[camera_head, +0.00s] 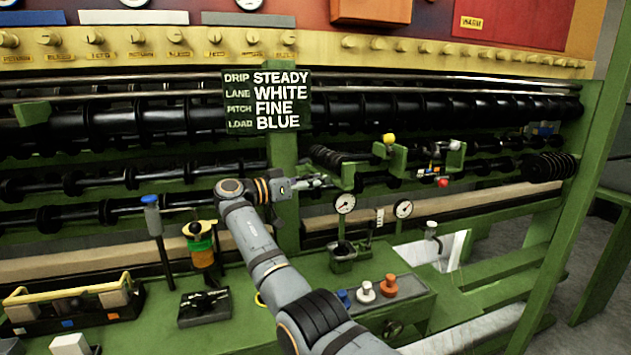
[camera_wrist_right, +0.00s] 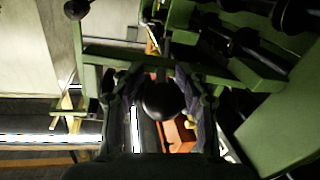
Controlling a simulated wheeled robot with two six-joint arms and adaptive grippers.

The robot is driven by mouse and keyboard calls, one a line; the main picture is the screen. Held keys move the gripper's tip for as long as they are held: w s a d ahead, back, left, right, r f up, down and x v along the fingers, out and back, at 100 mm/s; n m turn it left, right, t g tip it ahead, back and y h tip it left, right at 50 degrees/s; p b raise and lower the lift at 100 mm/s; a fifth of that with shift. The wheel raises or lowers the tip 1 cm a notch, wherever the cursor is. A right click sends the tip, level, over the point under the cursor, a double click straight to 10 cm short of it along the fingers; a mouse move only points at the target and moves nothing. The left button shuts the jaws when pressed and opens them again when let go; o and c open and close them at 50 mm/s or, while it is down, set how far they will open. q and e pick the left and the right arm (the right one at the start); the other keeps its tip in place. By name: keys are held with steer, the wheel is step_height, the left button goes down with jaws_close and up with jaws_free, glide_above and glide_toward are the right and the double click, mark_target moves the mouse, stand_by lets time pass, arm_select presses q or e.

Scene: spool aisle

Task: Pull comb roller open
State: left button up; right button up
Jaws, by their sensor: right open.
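My right gripper (camera_head: 312,183) reaches over the machine bench to the green post, its fingertips just left of a green bracket (camera_head: 345,173). A black ribbed roller (camera_head: 326,155), comb-like, lies just above and behind the fingertips. Another black ribbed roller (camera_head: 549,167) is at the right end of the same row; I cannot tell which one is the comb roller. In the right wrist view, the fingers (camera_wrist_right: 163,108) are apart on both sides of a dark round knob (camera_wrist_right: 162,99). Contact with it cannot be made out. My left gripper is not in view.
A sign (camera_head: 266,101) hangs on the post above the gripper. A blue-topped lever (camera_head: 152,210) and a spool (camera_head: 202,248) stand left of my arm. Several coloured knobs (camera_head: 366,291) are to its right.

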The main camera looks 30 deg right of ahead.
steer(key=shift+o, duration=0.6)
steer(key=a, duration=0.7)
steer(key=shift+a, duration=0.25)
steer(key=shift+f, duration=0.1)
